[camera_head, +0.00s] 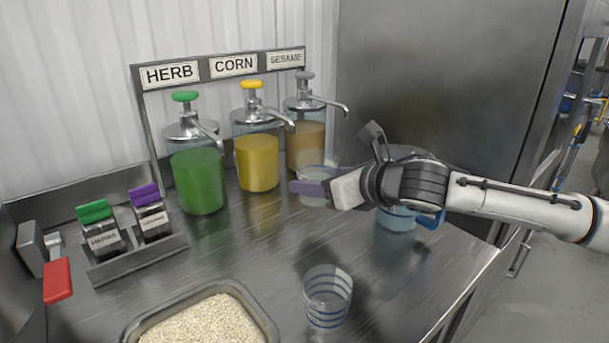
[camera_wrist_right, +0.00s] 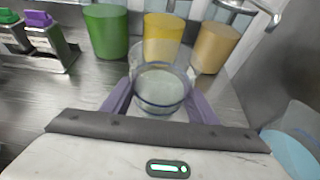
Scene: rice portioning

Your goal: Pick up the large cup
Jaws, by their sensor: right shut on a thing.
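A clear cup with a blue-tinted rim, which I take as the large cup (camera_head: 314,200), stands upright in front of the sesame dispenser. In the right wrist view the cup (camera_wrist_right: 162,86) sits between both purple fingers. My right gripper (camera_head: 315,188) is shut on its sides; the arm comes in from the right. From these views I cannot tell whether the cup's base touches the counter. Fingers and wrist hide part of it in the head view. My left gripper is not in view.
A clear cup with blue stripes (camera_head: 327,298) stands at the front, beside a tray of grains (camera_head: 130,333). A light-blue container (camera_head: 396,220) is partly hidden under my right arm. Green (camera_head: 197,180), yellow (camera_head: 257,162) and tan (camera_head: 305,147) pump dispensers stand behind. The middle counter is clear.

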